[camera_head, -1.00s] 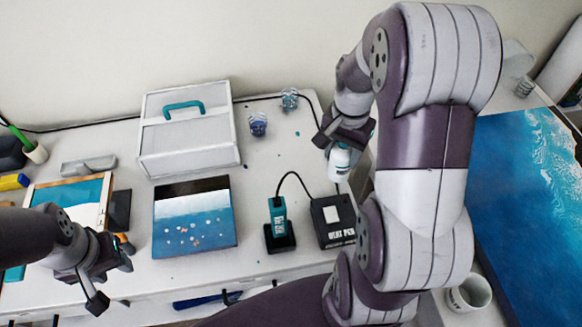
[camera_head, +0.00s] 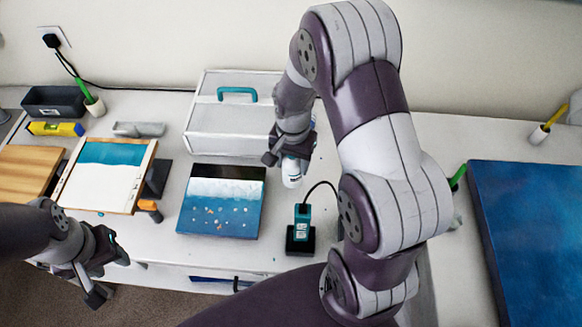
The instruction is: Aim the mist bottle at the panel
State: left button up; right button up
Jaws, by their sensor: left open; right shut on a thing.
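The mist bottle (camera_head: 292,174) is a small white bottle, hanging about upright in my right gripper (camera_head: 290,154). My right gripper is shut around its upper part, which the fingers hide. The bottle shows just right of the panel (camera_head: 220,212) and apart from it. The panel lies flat on the white table, with a black far strip, a white band and blue with small pale and orange bits. I cannot tell where the bottle's nozzle points. My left gripper (camera_head: 110,276) is open and empty at the table's front edge, left of the panel.
A heat pen (camera_head: 302,220) stands in a black holder right of the panel. A white case with teal handle (camera_head: 225,132) stands behind it. A framed board (camera_head: 105,187) and an orange-handled tool (camera_head: 150,208) lie left. A large blue slab (camera_head: 530,240) fills the right.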

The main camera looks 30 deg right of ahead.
aim_at(292, 172)
notch_tip(292, 172, down, 4)
jog(key=shift+s+r+p, duration=0.1)
jog(key=shift+r+p, duration=0.05)
jog(key=shift+p, duration=0.3)
jog(key=shift+f, duration=0.2)
jog(key=shift+f, duration=0.1)
jog(key=o, duration=1.2)
notch_tip(292, 172, up, 12)
jog(key=shift+f+b, duration=0.15)
jog(key=shift+b, duration=0.85)
jog(key=s+a+n, duration=0.1)
jog(key=s+n, duration=0.2)
jog(key=s+a+n+t, duration=0.1)
jog(key=s+a+n, duration=0.1)
jog(key=n, duration=0.1)
jog(key=s+a+n, duration=0.2)
jog(key=s+n, duration=0.1)
jog(key=shift+s+a+f+n, duration=0.2)
jog(key=shift+s+f+n, duration=0.05)
jog(key=shift+s+n, duration=0.15)
